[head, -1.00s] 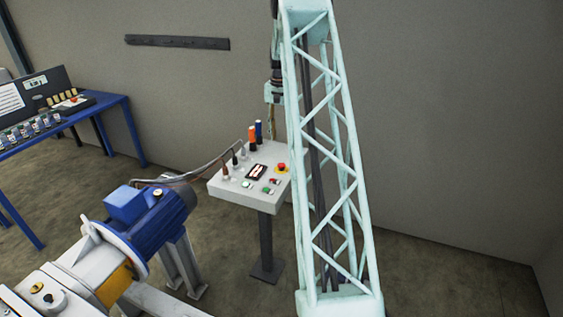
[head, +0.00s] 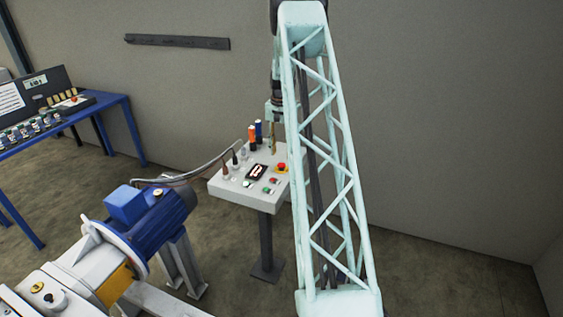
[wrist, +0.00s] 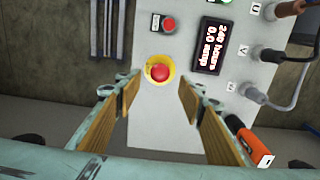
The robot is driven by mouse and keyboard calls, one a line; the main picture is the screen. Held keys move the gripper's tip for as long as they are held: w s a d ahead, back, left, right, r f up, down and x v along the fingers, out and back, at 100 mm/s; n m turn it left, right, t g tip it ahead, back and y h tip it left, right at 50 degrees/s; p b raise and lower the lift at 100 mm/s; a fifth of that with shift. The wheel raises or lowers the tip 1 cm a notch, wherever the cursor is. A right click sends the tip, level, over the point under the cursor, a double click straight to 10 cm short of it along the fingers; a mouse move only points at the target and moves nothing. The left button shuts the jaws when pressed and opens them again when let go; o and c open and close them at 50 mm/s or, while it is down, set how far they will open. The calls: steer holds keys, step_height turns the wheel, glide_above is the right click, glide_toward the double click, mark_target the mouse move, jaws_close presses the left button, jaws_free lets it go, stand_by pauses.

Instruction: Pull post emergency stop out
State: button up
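The post emergency stop (head: 281,168) is a red mushroom button on a yellow ring at the right part of the post's sloped light panel (head: 235,189). In the wrist view the red button (wrist: 160,72) sits on its yellow ring, centred beyond my fingers and apart from them. My gripper (wrist: 155,100) is open, with wood-coloured finger pads spread to either side of the button's line and nothing between them. In the head view my gripper (head: 273,138) is above the panel's back right, partly hidden by my arm.
The panel also bears a red push button (wrist: 168,25), a display (wrist: 211,45) and cable plugs (wrist: 251,92). An orange-and-black item (wrist: 252,146) is close to the right finger. A blue motor (head: 150,217) stands left of the post.

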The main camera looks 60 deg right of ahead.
mark_target(281, 164)
steer(key=shift+f, duration=2.85)
steer(key=c, duration=1.1)
steer(key=shift+r, duration=0.6)
steer(key=o, duration=1.1)
steer(key=shift+r, duration=0.15)
